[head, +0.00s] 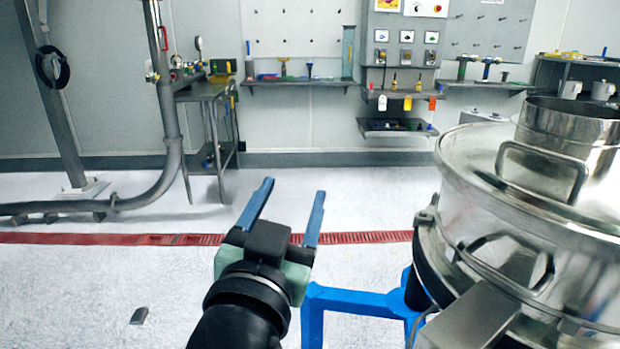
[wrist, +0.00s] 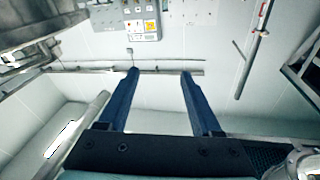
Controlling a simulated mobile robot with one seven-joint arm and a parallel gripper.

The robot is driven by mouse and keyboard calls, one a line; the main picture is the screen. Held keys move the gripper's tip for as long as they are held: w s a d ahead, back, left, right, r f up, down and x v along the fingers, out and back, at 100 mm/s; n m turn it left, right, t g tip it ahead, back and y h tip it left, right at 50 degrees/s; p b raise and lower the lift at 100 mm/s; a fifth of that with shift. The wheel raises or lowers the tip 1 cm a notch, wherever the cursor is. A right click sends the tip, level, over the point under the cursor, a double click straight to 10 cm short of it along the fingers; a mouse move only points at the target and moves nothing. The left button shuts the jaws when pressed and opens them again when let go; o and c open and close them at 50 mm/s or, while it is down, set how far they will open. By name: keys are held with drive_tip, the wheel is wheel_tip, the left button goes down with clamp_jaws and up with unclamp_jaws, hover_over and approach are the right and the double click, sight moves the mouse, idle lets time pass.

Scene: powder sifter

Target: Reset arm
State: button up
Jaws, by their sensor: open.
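My gripper (head: 291,211) stands in the lower middle of the head view, with two blue fingers pointing up and away. The fingers are spread apart with nothing between them. In the wrist view the gripper (wrist: 160,74) also shows open and empty, with the wall and ceiling beyond it. The shiny metal powder sifter (head: 480,190) stands to the right of my gripper in the head view. A clear gap shows between the gripper and the sifter.
A blue stand (head: 350,300) is below and right of my gripper. A pipe (head: 165,170) and a small metal table (head: 205,95) stand at the left. Wall shelves (head: 300,80) hold tools at the back. The white floor (head: 90,270) at left is mostly clear.

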drive_tip(key=s+d+r+n+t+y+p, duration=0.15)
drive_tip(key=s+r+t, duration=0.25)
drive_tip(key=s+r, duration=0.55)
drive_tip(key=s+d+r+n+t+y+p, duration=0.1)
drive_tip(key=s+r+n+t+y, duration=0.2)
drive_tip(key=r, duration=1.2)
wheel_tip(320, 180, up, 18)
drive_tip(key=t+h+p, duration=0.1)
drive_tip(key=p, duration=1.7)
drive_tip(key=shift+a+r, duration=0.15)
drive_tip(key=shift+r, duration=0.05)
